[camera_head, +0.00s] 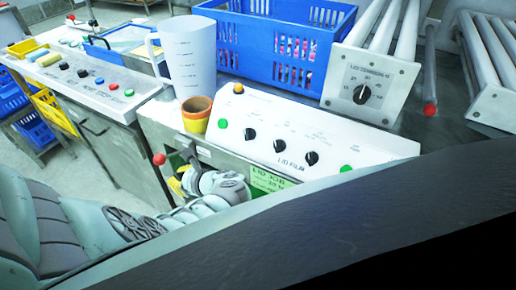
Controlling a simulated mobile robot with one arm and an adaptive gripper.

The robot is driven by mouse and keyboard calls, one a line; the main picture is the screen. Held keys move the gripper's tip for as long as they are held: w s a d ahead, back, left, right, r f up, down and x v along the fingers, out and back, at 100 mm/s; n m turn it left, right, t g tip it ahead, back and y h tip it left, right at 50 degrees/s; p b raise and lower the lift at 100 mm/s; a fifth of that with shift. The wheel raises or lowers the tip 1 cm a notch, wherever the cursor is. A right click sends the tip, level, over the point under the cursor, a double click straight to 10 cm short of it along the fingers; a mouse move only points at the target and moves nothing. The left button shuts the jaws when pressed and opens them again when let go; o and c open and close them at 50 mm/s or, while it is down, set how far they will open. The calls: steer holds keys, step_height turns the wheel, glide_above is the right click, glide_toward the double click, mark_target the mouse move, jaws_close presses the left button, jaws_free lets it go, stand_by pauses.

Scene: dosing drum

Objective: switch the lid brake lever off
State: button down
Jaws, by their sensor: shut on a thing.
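A lever with a red ball knob (159,159) stands at the front left of the white control panel (300,126). I take it for the lid brake lever, but no label on it is readable. My gripper (184,172) is low at the panel's front, just right of the red knob. It is shut on the lever, though its fingertips are small and partly hidden, so the exact contact is unclear. A green label (266,180) with dark lettering is on the front below the panel, partly covered by my arm.
An orange-yellow cup (196,114) and a white measuring jug (188,62) stand behind the gripper. A blue crate (270,45) is at the back. A dial box (370,82) and another red-tipped rod (430,108) are at the right. Another button panel (80,70) is at the left.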

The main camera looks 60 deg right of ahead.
steer(key=v, duration=0.8)
steer(key=shift+a+p, duration=0.3)
steer(key=shift+a, duration=0.15)
steer(key=shift+w+r, duration=0.1)
steer(key=shift+w, duration=0.1)
